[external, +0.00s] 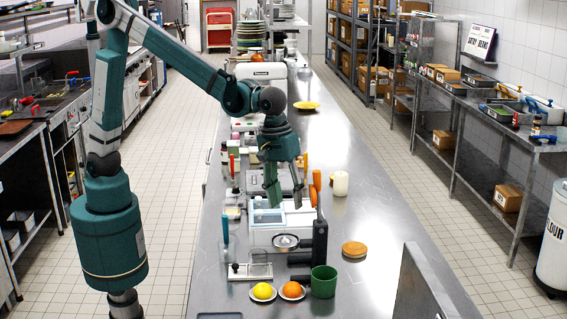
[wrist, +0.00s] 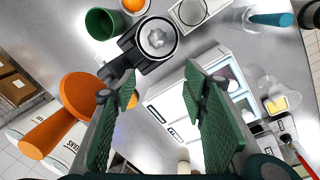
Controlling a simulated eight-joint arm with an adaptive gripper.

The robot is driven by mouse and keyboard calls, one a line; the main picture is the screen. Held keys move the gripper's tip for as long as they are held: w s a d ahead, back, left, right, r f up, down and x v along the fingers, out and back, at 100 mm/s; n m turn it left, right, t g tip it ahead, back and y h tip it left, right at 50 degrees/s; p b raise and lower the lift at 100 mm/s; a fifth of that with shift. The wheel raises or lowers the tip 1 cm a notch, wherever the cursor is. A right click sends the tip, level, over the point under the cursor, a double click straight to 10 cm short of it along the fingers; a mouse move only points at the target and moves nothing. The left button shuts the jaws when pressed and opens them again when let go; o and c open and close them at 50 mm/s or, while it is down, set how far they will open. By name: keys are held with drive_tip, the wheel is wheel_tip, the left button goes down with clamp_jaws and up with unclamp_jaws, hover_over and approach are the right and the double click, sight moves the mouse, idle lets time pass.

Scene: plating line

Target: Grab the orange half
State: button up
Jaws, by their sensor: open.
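The orange half (external: 292,289) sits on a small white saucer at the front of the steel counter, beside a yellow lemon piece (external: 263,291). In the wrist view the orange half (wrist: 132,4) is cut off by the top edge. My gripper (external: 285,201) is open and empty above the white container, well behind the orange half. In the wrist view its two green fingers (wrist: 160,84) stand apart with nothing between them.
A green cup (external: 323,281) stands just right of the orange half. The counter's right side is mostly clear.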

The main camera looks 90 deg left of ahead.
sight(292, 284)
drive_tip(key=d+f+n+p, duration=0.1)
drive_tip(key=d+f, duration=0.3)
drive_tip(key=d, duration=0.1)
drive_tip(key=d+f+n+g+p, duration=0.1)
drive_tip(key=d+f+p, duration=0.1)
drive_tip(key=d, duration=0.3)
drive_tip(key=d+f+n+p, duration=0.1)
drive_tip(key=d+f+p, duration=0.1)
drive_tip(key=d+f, duration=0.3)
drive_tip(key=shift+w+d+f+y, duration=0.35)
drive_tip(key=shift+d+y, duration=0.05)
drive_tip(key=shift+d, duration=0.05)
drive_tip(key=shift+f, duration=0.5)
drive_tip(key=shift+f, duration=1.3)
drive_tip(key=shift+f, duration=2.6)
drive_tip(key=shift+c, duration=0.7)
